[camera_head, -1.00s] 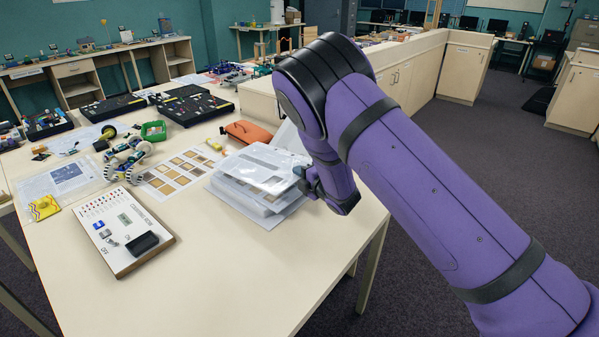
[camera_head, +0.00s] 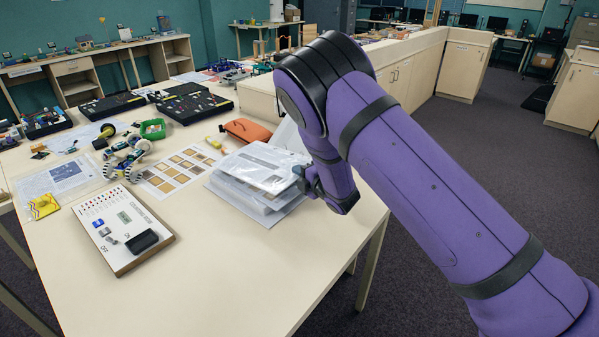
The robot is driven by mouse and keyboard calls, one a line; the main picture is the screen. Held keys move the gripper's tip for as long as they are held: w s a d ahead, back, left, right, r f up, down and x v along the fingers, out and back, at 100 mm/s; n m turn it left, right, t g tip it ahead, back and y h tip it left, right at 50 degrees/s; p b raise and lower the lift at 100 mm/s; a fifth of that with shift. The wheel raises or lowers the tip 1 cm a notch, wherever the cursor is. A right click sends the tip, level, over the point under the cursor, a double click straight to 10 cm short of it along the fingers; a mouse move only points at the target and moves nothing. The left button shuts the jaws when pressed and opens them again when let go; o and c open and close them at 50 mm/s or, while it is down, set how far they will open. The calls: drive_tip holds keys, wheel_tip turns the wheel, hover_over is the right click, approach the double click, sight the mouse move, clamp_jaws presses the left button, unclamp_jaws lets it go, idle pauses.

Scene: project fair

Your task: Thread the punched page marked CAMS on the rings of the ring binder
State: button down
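The ring binder (camera_head: 245,208) lies open on the table, with a thick stack of pages in clear sleeves on it. The top page (camera_head: 262,165) has print too small to read, so I cannot tell whether it is the one marked CAMS. My gripper (camera_head: 306,181) is at the right edge of the stack, at the height of the top page. The arm hides most of the fingers, and I cannot see whether they are closed on the page edge. The rings are hidden.
An orange case (camera_head: 246,131) lies behind the binder. A sample sheet (camera_head: 182,170) lies to its left, with a wheeled model (camera_head: 127,158) beyond. A white panel (camera_head: 122,228) with parts lies at the front left. The table front is clear.

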drive_tip(key=shift+f, duration=0.95)
idle(1.2)
drive_tip(key=c, duration=1.2)
unclamp_jaws()
drive_tip(key=shift+c, duration=0.2)
